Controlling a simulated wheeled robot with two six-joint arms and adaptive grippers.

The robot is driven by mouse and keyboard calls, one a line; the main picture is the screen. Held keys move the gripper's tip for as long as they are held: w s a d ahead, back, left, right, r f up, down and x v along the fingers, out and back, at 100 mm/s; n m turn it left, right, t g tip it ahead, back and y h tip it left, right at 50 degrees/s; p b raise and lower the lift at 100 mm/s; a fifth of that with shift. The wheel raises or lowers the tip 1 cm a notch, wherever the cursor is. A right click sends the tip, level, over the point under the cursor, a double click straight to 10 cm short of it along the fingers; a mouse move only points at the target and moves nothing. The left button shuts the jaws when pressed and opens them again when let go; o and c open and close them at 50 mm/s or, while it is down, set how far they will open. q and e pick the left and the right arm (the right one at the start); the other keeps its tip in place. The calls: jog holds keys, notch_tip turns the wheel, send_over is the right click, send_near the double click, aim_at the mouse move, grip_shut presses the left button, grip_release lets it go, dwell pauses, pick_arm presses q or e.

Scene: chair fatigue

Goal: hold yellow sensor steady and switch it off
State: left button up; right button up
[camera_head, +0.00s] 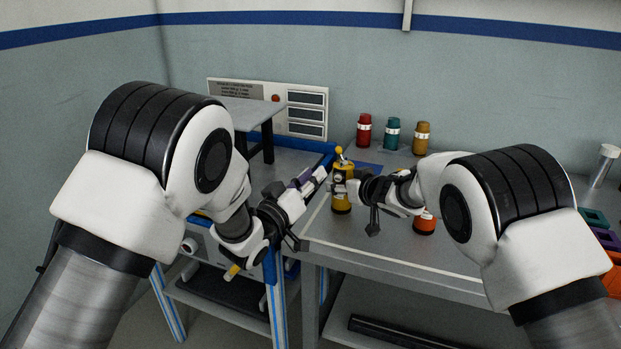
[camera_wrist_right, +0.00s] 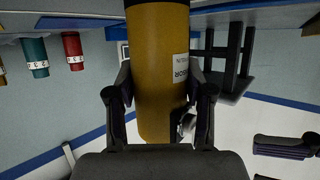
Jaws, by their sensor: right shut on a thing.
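The yellow sensor (camera_head: 342,203) is an upright cylinder with dark bands at the near-left edge of the grey bench. A small yellow ball-tipped lever (camera_head: 339,151) shows at its top. My right gripper (camera_head: 347,187) is shut on the sensor's side; in the right wrist view the sensor (camera_wrist_right: 160,70), with a white label, is between both fingers. My left gripper (camera_head: 318,176) points toward the sensor from the left, its tip just short of it in the picture. Its finger opening is too small to tell.
Red (camera_head: 364,131), teal (camera_head: 392,134) and yellow-brown (camera_head: 422,138) cylinders stand at the back of the bench. An orange object (camera_head: 425,222) is close to my right wrist. A blue-framed cart (camera_head: 275,290) with a raised grey platform (camera_head: 247,112) stands left of the bench. The bench's front middle is clear.

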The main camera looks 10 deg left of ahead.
dwell(0.3)
jog(key=o, duration=1.3)
jog(key=shift+f, duration=0.1)
